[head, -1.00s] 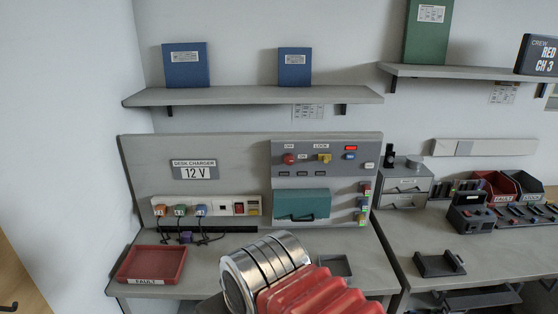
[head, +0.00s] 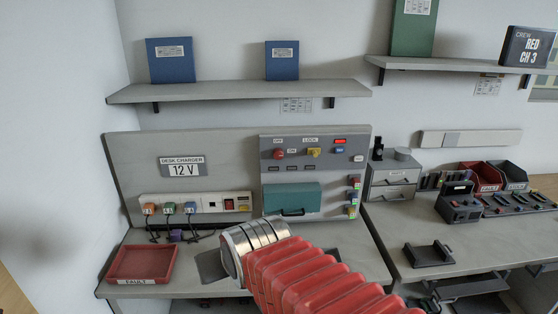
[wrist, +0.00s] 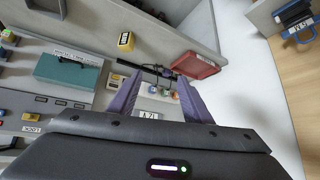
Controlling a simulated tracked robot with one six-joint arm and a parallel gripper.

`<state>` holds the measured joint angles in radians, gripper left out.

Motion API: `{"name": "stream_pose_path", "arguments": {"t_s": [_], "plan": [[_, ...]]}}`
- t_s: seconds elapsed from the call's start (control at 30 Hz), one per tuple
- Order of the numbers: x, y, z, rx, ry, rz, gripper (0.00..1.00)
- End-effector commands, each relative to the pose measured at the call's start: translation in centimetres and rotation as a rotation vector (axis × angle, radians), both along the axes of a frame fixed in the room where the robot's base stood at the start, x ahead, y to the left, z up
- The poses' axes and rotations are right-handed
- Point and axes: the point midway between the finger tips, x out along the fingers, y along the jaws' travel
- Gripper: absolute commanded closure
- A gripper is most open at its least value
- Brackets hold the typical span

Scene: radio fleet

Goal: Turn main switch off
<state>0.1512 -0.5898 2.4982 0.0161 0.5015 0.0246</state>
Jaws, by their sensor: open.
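The grey control panel (head: 315,172) on the charger back wall holds a red knob (head: 279,154) by OFF and ON labels and a yellow knob (head: 313,153) by a LOCK label. A small red switch (head: 228,204) sits on the white socket strip (head: 150,198) below the 12 V sign (head: 183,170). I cannot tell from labels which is the main switch. My gripper (wrist: 160,75) is open and empty, its two purple fingers apart in front of the socket strip and plugs in the wrist view. My red-sleeved arm reaches across the desk in the head view.
A teal box (head: 291,199) sticks out below the knobs; it also shows in the wrist view (wrist: 68,70). A red FAULT tray (head: 140,262) lies at the desk's left. Plug cables hang under the strip. A shelf (head: 240,92) with blue binders is above.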

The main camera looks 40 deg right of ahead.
Motion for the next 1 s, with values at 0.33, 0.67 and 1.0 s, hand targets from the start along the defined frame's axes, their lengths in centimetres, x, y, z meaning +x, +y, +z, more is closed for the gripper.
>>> {"name": "stream_pose_path", "arguments": {"t_s": [0.33,0.67,1.0], "plan": [[7.5,-8.5,0.9,-0.013,-0.285,-0.202,0.55],[10.9,-17.0,2.3,-0.04,-0.569,-0.35,0.55],[10.7,-24.1,3.7,-0.083,-0.821,-0.457,0.55]]}}
